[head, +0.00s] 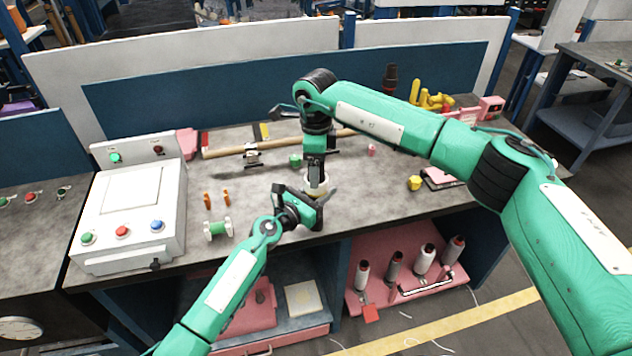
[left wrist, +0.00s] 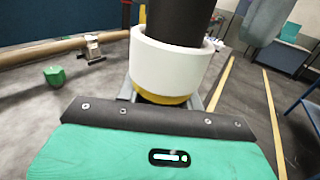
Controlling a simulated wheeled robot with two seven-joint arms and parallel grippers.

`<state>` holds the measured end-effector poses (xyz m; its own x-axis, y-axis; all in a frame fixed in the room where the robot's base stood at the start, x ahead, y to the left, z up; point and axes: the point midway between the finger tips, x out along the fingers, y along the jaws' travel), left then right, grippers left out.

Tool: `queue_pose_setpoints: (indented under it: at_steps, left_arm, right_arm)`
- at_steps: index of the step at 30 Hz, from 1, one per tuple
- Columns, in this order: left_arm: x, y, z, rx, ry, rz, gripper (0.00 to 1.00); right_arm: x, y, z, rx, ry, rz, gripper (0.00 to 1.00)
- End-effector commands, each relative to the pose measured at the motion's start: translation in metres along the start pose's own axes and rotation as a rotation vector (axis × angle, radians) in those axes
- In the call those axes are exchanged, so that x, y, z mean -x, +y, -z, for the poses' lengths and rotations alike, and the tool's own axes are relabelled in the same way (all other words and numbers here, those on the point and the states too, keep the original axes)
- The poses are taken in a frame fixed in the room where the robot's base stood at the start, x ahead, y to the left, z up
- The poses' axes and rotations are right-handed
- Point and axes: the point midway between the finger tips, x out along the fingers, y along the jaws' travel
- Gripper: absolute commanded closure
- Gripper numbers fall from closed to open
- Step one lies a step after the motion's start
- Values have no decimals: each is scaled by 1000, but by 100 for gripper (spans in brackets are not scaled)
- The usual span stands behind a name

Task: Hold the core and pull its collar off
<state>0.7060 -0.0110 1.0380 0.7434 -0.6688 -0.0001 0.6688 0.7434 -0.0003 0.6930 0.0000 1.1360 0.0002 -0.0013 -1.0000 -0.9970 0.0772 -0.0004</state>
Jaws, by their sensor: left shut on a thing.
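A white ring-shaped collar (left wrist: 172,62) fills the middle of the left wrist view, around a dark upright cylinder (left wrist: 180,18). A yellow band of the core (left wrist: 162,98) shows just below the white ring. In the head view the white piece (head: 317,186) is small and partly covered by my grippers. My left gripper (head: 318,197) reaches in from the lower left and is shut on the core, low down. My right gripper (head: 316,178) points straight down from above, right over the white piece. Its fingertips are hidden, so I cannot tell whether it touches or grips.
A white control box (head: 130,205) stands at the left. A green-ended spool (head: 217,229) and orange pegs (head: 216,198) lie near it. A wooden rod (head: 240,148) lies at the back. A yellow piece (head: 415,183) sits at the right. Cones of thread (head: 424,258) stand on the shelf below.

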Motion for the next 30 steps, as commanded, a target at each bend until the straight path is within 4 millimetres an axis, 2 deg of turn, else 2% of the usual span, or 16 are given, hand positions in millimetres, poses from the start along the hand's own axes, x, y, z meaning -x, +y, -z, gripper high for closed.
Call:
queue_pose_setpoints:
  at_steps: [3,9,22,23,30]
  left_arm:
    - [0,0,0,0,0,0,88]
    - [0,0,0,0,0,0,88]
    - [0,0,0,0,0,0,88]
    - [0,0,0,0,0,0,88]
    - [0,0,0,0,0,0,88]
  right_arm:
    - [-18,1,0,0,0,-3,20]
    - [-36,0,0,-1,0,-2,20]
    - [-43,0,0,-1,-2,0,20]
    - [-43,0,0,-1,-1,0,24]
    - [-43,0,0,-1,-1,0,71]
